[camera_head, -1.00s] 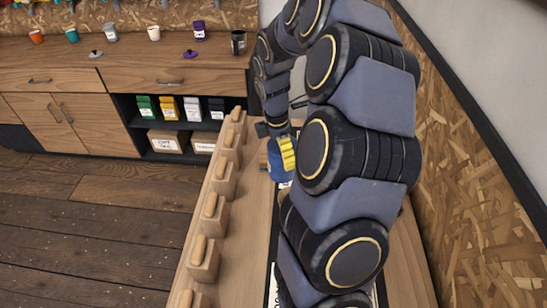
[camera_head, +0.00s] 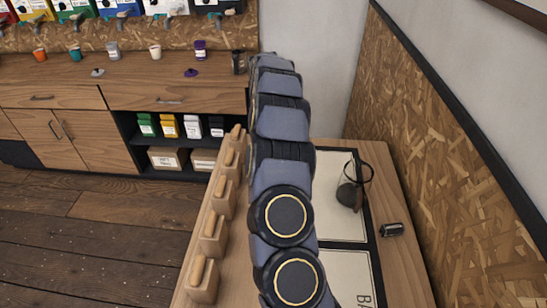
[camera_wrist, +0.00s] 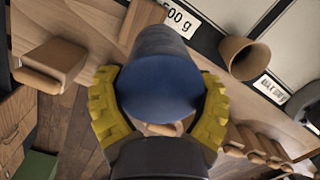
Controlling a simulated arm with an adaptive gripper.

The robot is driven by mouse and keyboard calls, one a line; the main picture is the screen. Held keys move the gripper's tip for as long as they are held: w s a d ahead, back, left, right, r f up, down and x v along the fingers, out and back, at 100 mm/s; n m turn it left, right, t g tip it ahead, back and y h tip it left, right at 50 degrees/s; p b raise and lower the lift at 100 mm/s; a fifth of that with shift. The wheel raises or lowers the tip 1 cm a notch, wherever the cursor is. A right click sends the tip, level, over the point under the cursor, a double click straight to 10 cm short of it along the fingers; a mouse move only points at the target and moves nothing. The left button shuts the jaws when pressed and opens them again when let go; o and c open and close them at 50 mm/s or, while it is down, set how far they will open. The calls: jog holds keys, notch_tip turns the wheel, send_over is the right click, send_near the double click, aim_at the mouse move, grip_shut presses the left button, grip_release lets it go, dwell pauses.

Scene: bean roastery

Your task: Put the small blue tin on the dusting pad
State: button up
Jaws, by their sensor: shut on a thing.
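In the wrist view the blue tin (camera_wrist: 160,85) sits between the yellow fingers of my gripper (camera_wrist: 160,78), which is shut on it. Its round blue end faces the camera, and its greyer side runs away towards the top. It appears to be held above the wooden counter; whether it touches anything there cannot be told. In the head view my arm hides both gripper and tin. I cannot make out a dusting pad for certain in either view.
A black-framed mat with pale panels (camera_head: 335,222) lies on the counter. Wooden blocks (camera_head: 213,235) line the left edge. A wooden cup (camera_wrist: 243,58) shows in the wrist view.

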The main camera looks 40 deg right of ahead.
jog(key=shift+w+d+f, duration=0.3)
jog(key=shift+w+f, duration=0.1)
jog(key=shift+f, duration=0.2)
jog(key=shift+w+d+f, duration=0.25)
jog(key=shift+w+f, duration=0.2)
jog(key=shift+f, duration=0.1)
jog(key=shift+w+d+f, duration=0.3)
jog(key=shift+w+f, duration=0.1)
jog(key=shift+f, duration=1.8)
jog(key=shift+f, duration=0.1)
jog(key=o, duration=1.1)
